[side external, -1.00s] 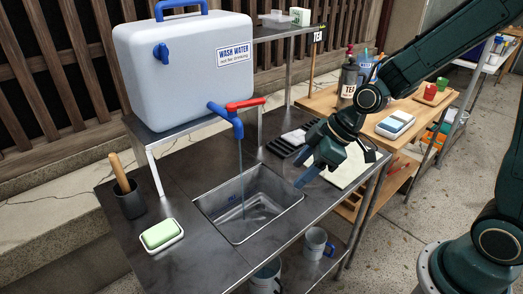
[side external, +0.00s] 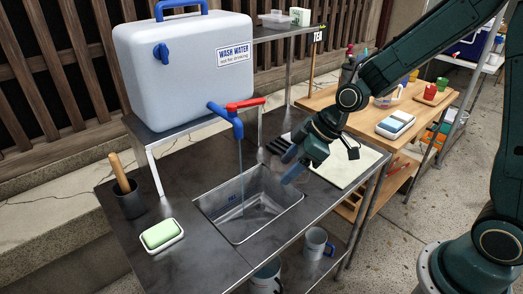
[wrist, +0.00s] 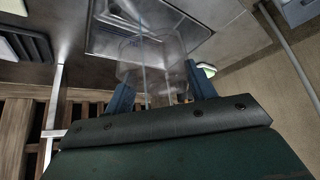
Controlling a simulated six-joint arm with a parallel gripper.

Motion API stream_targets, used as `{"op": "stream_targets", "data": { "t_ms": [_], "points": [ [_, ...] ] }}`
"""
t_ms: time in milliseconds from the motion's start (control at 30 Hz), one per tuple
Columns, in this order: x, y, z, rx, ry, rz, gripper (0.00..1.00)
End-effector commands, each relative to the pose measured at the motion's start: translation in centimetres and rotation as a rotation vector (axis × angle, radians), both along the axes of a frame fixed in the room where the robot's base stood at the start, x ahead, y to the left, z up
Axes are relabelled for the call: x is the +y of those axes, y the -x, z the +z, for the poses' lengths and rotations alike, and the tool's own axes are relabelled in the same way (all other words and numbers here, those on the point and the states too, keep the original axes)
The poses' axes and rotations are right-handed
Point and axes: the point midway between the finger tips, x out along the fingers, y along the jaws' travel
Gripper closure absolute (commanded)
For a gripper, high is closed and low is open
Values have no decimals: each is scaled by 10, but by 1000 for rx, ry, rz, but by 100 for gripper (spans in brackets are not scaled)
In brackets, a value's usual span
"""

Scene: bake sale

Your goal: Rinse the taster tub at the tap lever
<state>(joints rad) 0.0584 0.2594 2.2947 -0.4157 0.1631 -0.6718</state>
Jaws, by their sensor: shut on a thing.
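A clear taster tub (wrist: 150,62) is held between the two blue fingers of my gripper (wrist: 161,92) in the wrist view. In the side view my gripper (side external: 288,163) is over the right back edge of the sink (side external: 222,222), to the right of the water stream; the tub cannot be made out there. The red tap lever (side external: 245,103) sits on the blue tap (side external: 228,117) of the white wash-water container (side external: 178,75). A thin stream of water (side external: 241,160) runs from the tap into the sink. Whether the stream meets the tub is unclear.
A green soap bar (side external: 161,233) in a white dish and a dark pot with a wooden handle (side external: 130,203) stand left of the sink. A black rack and a pale board (side external: 350,165) lie on the right. A wooden table (side external: 385,115) stands beyond.

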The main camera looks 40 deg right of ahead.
Motion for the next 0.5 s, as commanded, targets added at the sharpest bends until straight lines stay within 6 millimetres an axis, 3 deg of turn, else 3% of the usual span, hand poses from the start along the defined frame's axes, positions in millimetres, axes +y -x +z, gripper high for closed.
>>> {"op": "stream_targets", "data": {
  "t_ms": [500],
  "points": [
    [9,-35,-8,1,0,1,68]
  ]
}}
